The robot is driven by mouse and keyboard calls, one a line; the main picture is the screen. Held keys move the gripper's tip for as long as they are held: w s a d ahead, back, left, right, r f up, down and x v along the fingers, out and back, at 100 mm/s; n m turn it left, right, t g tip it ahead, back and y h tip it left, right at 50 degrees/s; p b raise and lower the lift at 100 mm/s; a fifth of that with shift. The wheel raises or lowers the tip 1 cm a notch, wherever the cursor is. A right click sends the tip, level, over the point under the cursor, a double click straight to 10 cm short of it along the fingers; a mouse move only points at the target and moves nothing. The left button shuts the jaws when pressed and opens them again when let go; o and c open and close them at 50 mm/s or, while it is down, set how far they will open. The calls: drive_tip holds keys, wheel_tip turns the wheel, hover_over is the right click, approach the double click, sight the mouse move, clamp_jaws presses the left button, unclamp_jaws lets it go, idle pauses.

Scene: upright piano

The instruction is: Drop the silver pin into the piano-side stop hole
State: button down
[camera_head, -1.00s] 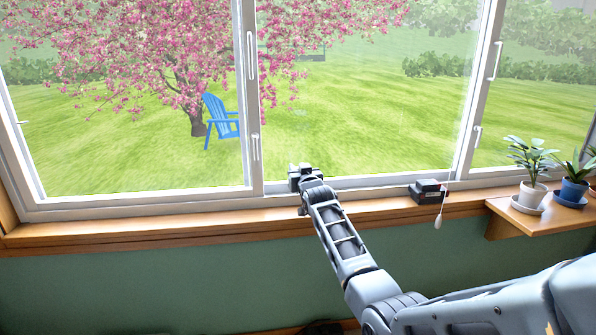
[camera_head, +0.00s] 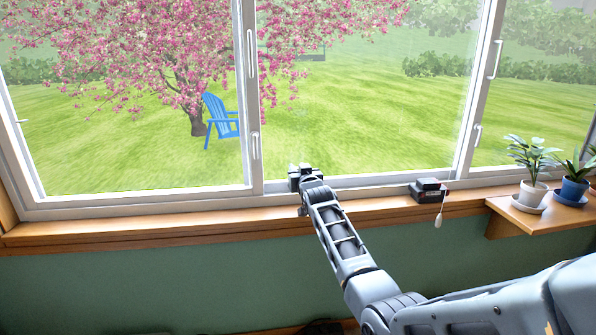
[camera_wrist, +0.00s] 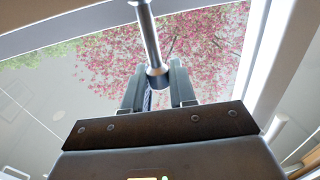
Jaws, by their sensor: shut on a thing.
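My gripper (camera_head: 303,176) is by the window frame above the wooden sill, just right of the middle upright. In the wrist view my gripper (camera_wrist: 158,80) is shut on a silver pin (camera_wrist: 150,38), a shiny rod that runs from the top edge down to a rounded end between the two fingers. The pin cannot be made out in the head view, where my gripper and wrist cover that spot. No piano shows. I cannot make out a stop hole in either view.
A window (camera_head: 252,110) with pale frames fills the back, above a wooden sill (camera_head: 150,235). A small black box (camera_head: 428,191) sits on the sill to the right, near a hanging cord pull (camera_head: 438,222). Two potted plants (camera_head: 533,190) stand on a shelf at the far right.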

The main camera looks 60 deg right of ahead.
drive_tip(key=shift+f+b, duration=0.3)
drive_tip(key=shift+f, duration=0.2)
idle(0.3)
drive_tip(key=c, duration=0.8)
unclamp_jaws()
drive_tip(key=p+v, duration=0.2)
drive_tip(key=v, duration=0.6)
drive_tip(key=shift+d+r, duration=0.1)
